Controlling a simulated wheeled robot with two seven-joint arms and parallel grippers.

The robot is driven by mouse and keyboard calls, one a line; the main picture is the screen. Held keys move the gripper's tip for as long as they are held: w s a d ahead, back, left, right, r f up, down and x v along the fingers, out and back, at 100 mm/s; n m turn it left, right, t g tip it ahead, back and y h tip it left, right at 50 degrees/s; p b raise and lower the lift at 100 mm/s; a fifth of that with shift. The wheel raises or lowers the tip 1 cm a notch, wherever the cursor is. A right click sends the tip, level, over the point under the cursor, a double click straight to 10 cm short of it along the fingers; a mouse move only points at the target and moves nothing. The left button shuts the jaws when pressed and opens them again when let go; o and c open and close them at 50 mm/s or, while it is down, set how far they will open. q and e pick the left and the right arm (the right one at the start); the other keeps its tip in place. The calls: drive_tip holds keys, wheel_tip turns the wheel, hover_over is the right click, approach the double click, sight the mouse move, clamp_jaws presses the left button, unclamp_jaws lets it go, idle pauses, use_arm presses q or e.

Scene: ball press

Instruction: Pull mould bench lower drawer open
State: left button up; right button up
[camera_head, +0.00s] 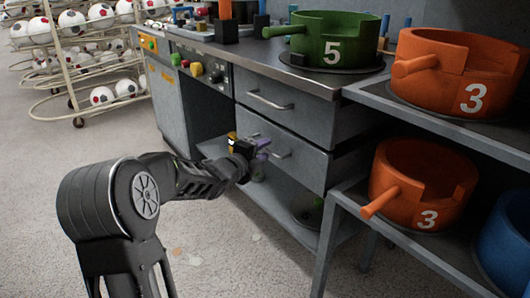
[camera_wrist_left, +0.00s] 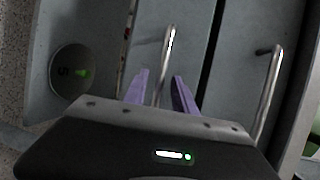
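The mould bench (camera_head: 225,52) is grey, with two drawers in its right part. The lower drawer (camera_head: 306,158) looks closed, and its bar handle (camera_head: 281,153) is partly hidden by my left gripper (camera_head: 256,150). In the left wrist view the lower handle (camera_wrist_left: 169,48) runs between the purple fingers of my left gripper (camera_wrist_left: 160,92). The fingers stand apart, one on each side of the bar, with a gap showing; contact is not clear. The upper drawer (camera_head: 290,100) is closed, and its handle (camera_head: 268,101) also shows in the left wrist view (camera_wrist_left: 268,92). My right gripper is not in view.
Below the drawers is an open shelf (camera_head: 277,208) with a dark disc, marked 5 in the left wrist view (camera_wrist_left: 73,72). A side rack (camera_head: 335,215) with orange moulds (camera_head: 425,190) stands close on the right.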

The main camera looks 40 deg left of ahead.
use_arm(q)
drive_tip(key=shift+x, duration=0.8)
clamp_jaws()
idle(0.9)
